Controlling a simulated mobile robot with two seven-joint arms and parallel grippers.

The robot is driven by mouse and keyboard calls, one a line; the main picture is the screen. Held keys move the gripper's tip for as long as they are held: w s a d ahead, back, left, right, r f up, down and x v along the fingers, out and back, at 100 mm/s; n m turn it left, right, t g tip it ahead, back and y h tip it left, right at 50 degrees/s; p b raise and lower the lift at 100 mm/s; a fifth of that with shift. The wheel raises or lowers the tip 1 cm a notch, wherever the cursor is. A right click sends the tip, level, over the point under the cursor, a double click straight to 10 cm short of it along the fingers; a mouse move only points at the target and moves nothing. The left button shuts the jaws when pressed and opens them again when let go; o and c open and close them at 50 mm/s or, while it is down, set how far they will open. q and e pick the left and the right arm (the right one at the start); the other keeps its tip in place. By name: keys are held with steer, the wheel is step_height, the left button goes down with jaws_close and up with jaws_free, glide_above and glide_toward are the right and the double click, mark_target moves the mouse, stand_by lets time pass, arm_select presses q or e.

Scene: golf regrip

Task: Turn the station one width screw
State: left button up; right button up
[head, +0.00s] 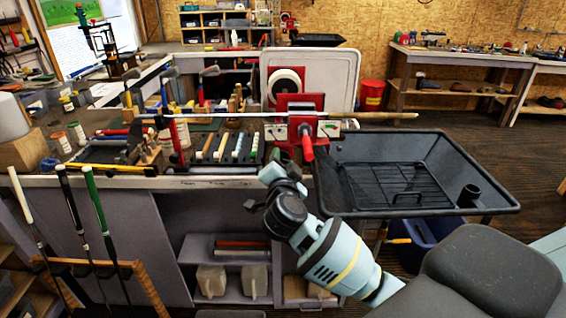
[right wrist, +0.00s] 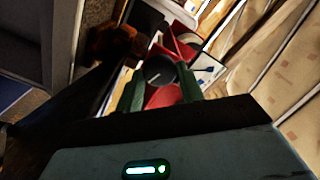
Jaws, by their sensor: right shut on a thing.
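The near station's red vise (head: 299,103) stands at the bench's right end, with a golf club shaft (head: 370,115) lying across it. A red handle (head: 307,142) sticks out of its front. My right gripper (head: 281,160) is just below and left of this handle, against the lower front of the vise. In the right wrist view its two green fingers (right wrist: 160,90) are on either side of a dark round knob (right wrist: 160,69), which I take as the width screw, and they are shut on it. The knob's head-view side is hidden by the gripper. My left gripper is not in view.
A black tray (head: 340,205) with a wire rack (head: 400,186) is right of the vise, close to my right arm. Tools and grips crowd the bench to the left. Several clubs lean at the bench front. Floor is open at the right.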

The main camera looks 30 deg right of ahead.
steer(key=shift+n, duration=1)
steer(key=o, duration=1)
steer(key=shift+c, duration=0.2)
steer(key=v, duration=0.8)
steer(key=shift+d, duration=0.1)
